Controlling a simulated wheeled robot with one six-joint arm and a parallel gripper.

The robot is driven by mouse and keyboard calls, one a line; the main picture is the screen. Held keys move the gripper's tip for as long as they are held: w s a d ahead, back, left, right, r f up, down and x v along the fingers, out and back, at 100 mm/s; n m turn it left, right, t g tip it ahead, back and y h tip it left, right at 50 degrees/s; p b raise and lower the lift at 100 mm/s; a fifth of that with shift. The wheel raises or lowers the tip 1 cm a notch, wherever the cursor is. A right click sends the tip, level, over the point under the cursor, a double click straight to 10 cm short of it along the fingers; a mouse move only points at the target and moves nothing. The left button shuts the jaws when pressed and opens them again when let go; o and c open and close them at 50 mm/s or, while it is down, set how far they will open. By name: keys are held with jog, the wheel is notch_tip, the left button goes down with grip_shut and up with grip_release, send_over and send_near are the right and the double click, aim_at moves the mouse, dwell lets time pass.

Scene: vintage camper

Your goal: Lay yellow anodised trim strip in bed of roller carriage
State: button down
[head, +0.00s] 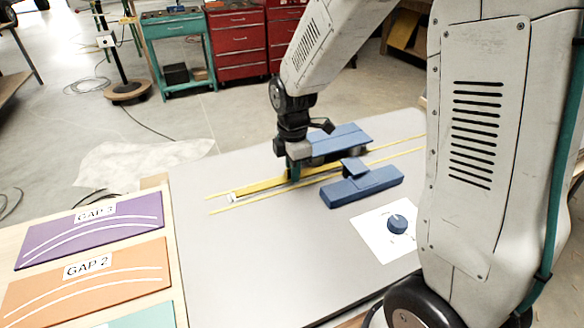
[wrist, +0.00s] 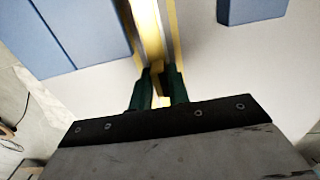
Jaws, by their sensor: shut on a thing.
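My gripper (head: 293,172) points down over the grey table and is shut on the yellow trim strip (head: 262,186). The strip is long and thin, and my fingers hide part of it. In the wrist view the fingertips (wrist: 160,80) close around the strip (wrist: 148,28), which runs away from me between blue blocks. The roller carriage seems to be the blue parts beyond and beside my gripper: a far block (head: 340,136) with dark rollers and a near block (head: 368,186). The strip's right end reaches between them; whether it touches the bed is unclear.
Two thin yellow lines run along the table on either side of the strip. A dark blue knob (head: 397,224) sits on a white plate at the right. Purple (head: 92,228) and orange (head: 85,285) gap boards lie at the left. The table's front middle is clear.

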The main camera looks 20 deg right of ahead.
jog(key=shift+f, duration=0.1)
jog(key=c, duration=1.3)
grip_release()
jog(key=shift+o, duration=0.2)
notch_tip(320, 180, up, 8)
jog(key=shift+f, duration=0.1)
jog(key=shift+s+m, duration=0.1)
jog(key=shift+m, duration=0.5)
jog(key=s+d+r+m, duration=0.1)
jog(key=s+r+m, duration=0.2)
jog(key=s+m, duration=0.2)
jog(key=s+d+r+m+t, duration=0.1)
jog(key=s+r+m, duration=0.3)
jog(key=s, duration=0.7)
jog(key=s+r+m, duration=0.3)
jog(key=s+m, duration=0.4)
jog(key=s, duration=0.1)
jog(key=shift+s+d+r+m, duration=0.15)
jog(key=shift+s+d+m, duration=0.25)
